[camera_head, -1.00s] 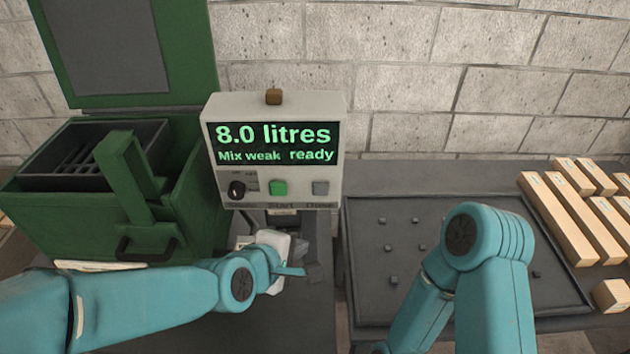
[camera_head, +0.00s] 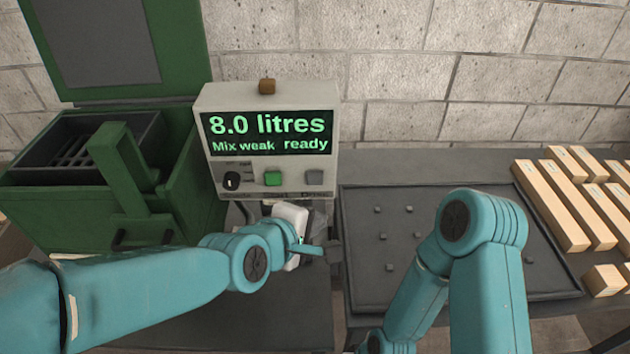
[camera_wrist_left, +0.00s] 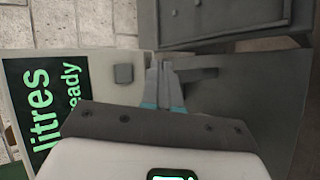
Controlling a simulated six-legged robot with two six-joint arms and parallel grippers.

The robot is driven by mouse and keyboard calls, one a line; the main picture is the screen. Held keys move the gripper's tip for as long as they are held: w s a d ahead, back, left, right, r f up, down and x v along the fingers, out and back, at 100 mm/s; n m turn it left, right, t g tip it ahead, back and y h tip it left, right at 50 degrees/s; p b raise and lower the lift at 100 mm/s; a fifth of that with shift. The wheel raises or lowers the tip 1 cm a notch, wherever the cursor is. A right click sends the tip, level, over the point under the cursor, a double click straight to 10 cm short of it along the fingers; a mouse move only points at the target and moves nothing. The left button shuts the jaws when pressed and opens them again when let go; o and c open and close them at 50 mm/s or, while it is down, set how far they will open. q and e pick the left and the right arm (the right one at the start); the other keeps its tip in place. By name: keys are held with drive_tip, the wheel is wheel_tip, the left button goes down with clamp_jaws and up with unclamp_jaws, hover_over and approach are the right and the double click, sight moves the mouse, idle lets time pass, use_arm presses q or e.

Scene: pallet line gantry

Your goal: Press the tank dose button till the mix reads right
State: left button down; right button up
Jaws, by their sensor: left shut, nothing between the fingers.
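The grey dose button (camera_head: 315,177) is at the lower right of the pale dosing console, and it also shows in the left wrist view (camera_wrist_left: 123,73). The console's screen (camera_head: 268,132) reads "8.0 litres", "Mix weak", "ready".
A green tank (camera_head: 170,190) with a raised lid stands left of the console. A dark tray (camera_head: 465,285) with several small cubes lies to the right. Several wooden blocks (camera_head: 550,205) lie beyond it. A brown knob (camera_head: 267,87) tops the console.

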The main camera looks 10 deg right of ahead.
sight(315, 178)
use_arm(q)
drive_tip(key=w+d+p, duration=0.1)
drive_tip(key=w+p, duration=0.2)
drive_tip(key=w, duration=0.4)
drive_tip(key=shift+d+p, duration=0.2)
drive_tip(key=shift+p, duration=0.15)
idle(1.6)
drive_tip(key=shift+w+p, duration=0.4)
drive_tip(key=shift+p, duration=0.5)
